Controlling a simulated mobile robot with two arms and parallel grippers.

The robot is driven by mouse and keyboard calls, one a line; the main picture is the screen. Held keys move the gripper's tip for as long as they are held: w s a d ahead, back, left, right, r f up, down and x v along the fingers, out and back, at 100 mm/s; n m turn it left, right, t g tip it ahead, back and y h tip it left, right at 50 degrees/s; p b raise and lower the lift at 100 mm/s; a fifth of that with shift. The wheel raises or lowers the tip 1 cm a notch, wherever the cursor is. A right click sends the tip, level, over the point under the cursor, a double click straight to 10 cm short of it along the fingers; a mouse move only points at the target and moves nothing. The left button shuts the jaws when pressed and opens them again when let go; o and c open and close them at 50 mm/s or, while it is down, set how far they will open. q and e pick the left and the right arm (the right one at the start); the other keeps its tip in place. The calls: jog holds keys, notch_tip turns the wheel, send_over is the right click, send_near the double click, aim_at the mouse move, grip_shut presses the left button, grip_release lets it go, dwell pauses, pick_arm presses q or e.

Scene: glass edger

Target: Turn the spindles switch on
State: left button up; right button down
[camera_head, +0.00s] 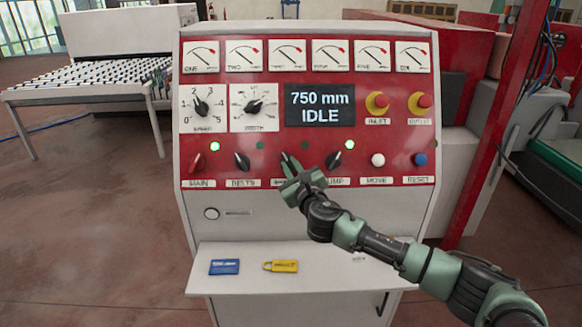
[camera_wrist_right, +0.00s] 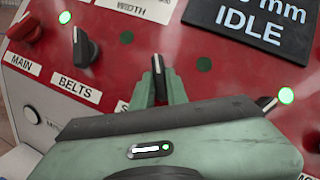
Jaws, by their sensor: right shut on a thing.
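My right gripper (camera_head: 291,175) is at this knob. Its two green fingers (camera_wrist_right: 160,88) are shut on the knob from both sides. The knob's label is mostly hidden by the gripper. The indicator lamp (camera_head: 305,146) up and right of the knob is dark. My left gripper is not in view.
The red main switch (camera_head: 197,162) and pump switch (camera_head: 334,160) tilt right, each with a lit green lamp. The belts switch (camera_head: 242,161) tilts left, its lamp dark. The display (camera_head: 319,105) reads 750 mm IDLE.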

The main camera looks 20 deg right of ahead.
jog(key=shift+f, duration=0.1)
jog(key=shift+w+a+m+g+h+b, duration=0.1)
jog(key=shift+a+m+g+h+b, duration=0.25)
jog(key=shift+m+h+b, duration=1.75)
jog(key=shift+a+m+g+h+b, duration=0.1)
jog(key=shift+m+g+h+b, duration=0.5)
jog(key=shift+m, duration=2.85)
jog(key=shift+w+a+m+g+h+b, duration=0.1)
jog(key=shift+a+m+g+h+b, duration=0.55)
jog(key=shift+m+h, duration=1.8)
jog(key=shift+d+m+y, duration=0.35)
jog(key=shift+d+m, duration=0.05)
jog(key=shift+m, duration=0.1)
jog(key=c, duration=1.4)
grip_release()
jog(key=shift+b, duration=0.3)
